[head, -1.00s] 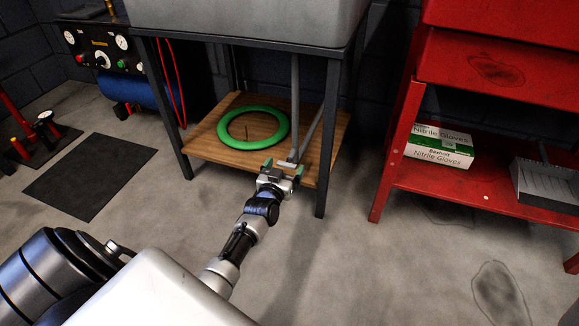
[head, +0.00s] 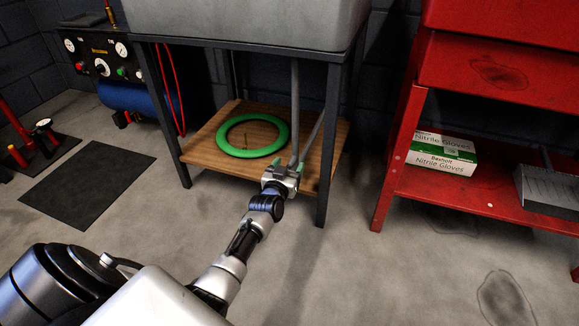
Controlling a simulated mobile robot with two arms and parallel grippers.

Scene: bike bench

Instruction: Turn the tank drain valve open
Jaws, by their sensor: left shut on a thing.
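The grey tank (head: 240,24) stands on a dark metal frame in the upper middle of the head view. A grey drain pipe (head: 295,110) runs down from under it towards the wooden shelf. My left gripper (head: 287,166) is at the pipe's lower end, by the shelf's front edge, with its fingers close together. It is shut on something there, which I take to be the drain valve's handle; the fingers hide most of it. Whether the valve is open cannot be seen. My right gripper is not in view.
A green ring (head: 252,135) lies on the wooden shelf (head: 203,150), left of the pipe. A frame leg (head: 328,150) stands just right of my left gripper. A red shelf unit (head: 400,150) with glove boxes (head: 440,160) is at right. The floor in front is clear.

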